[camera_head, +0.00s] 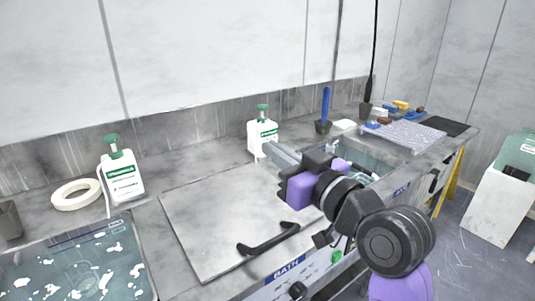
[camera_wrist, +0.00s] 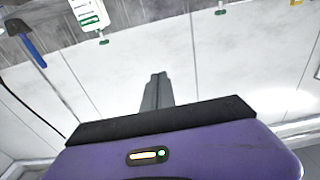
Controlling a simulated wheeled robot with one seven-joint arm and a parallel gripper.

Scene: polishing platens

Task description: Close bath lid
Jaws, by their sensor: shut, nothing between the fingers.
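The bath lid (camera_head: 225,215) is a flat grey plate that lies level with the counter in the head view, above the front panel labelled BATH. Its black bar handle (camera_head: 268,240) is at the lid's front edge. No gap under the lid is visible from here. My gripper (camera_head: 268,149) is over the back right part of the lid, its fingers pointing left toward the back wall, apart from the handle. The fingers are together and empty; they also show in the wrist view (camera_wrist: 158,78). My wrist and gripper hide the lid's right side.
A white bottle with a green pump (camera_head: 262,133) stands behind the lid, close to my fingers. Another bottle (camera_head: 122,175) and a tape ring (camera_head: 76,194) are at left, by a speckled basin (camera_head: 75,270). An open basin (camera_head: 375,162) is right of my gripper.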

